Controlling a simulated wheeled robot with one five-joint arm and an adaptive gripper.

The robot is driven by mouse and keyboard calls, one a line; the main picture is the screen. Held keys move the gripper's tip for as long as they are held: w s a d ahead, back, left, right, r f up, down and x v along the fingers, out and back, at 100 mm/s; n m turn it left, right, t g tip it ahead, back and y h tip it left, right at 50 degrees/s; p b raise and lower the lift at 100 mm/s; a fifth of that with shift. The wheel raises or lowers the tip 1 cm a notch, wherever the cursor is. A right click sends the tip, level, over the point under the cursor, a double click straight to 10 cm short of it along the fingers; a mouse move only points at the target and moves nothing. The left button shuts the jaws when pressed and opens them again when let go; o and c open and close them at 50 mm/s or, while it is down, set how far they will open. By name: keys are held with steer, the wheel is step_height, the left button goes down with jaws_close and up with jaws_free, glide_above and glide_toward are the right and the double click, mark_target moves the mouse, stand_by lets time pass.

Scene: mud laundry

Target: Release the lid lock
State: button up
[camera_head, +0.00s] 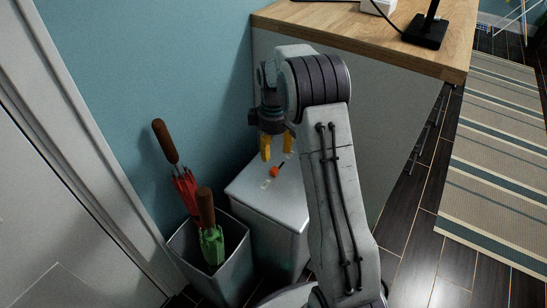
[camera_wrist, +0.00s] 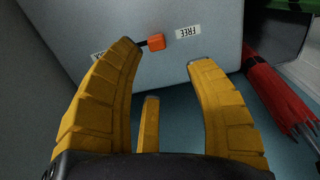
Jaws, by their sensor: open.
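The lid lock is a small lever with an orange end (camera_head: 275,171) on top of a pale grey lidded bin (camera_head: 245,190). In the wrist view the orange end (camera_wrist: 155,42) has a dark stem running left behind a finger. A white label reading "FREE" (camera_wrist: 188,32) lies just right of it; a second label (camera_wrist: 97,55) on the left is mostly hidden by a finger. My gripper (camera_head: 276,146) is open and empty above the lid, pointing down. Its yellow fingers (camera_wrist: 168,55) spread on either side of the orange end in the wrist view, with no clear contact.
A grey open stand (camera_head: 190,255) with a red umbrella (camera_head: 185,185) and a green umbrella (camera_head: 210,245) is left of the bin. A wood-topped cabinet (camera_head: 390,45) stands behind and right. A blue wall is close behind the bin. A striped rug (camera_head: 500,150) lies at right.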

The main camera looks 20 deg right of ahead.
steer(key=shift+r, duration=1.05)
steer(key=s+a+r+m+t+p, duration=0.1)
steer(key=s+a+r+p, duration=0.1)
steer(key=s+r+p, duration=0.65)
steer(key=s+a+r+m+p, duration=0.2)
steer(key=s+a+r+p, duration=0.15)
steer(key=r, duration=0.95)
steer(key=s+a+r+m+t+p, duration=0.1)
steer(key=s+r+p, duration=0.6)
steer(key=r, duration=0.3)
steer(key=s+a+r+m+p, duration=0.1)
steer(key=s+r+p, duration=0.2)
steer(key=s+p, duration=0.1)
steer(key=s+a+r+m+t+p, duration=0.1)
steer(key=s+r+p, duration=0.2)
steer(key=s, duration=0.3)
steer(key=shift+s+a+r+m+p, duration=0.15)
steer(key=shift+s+r+m+p, duration=0.05)
steer(key=shift+s+m+p, duration=0.2)
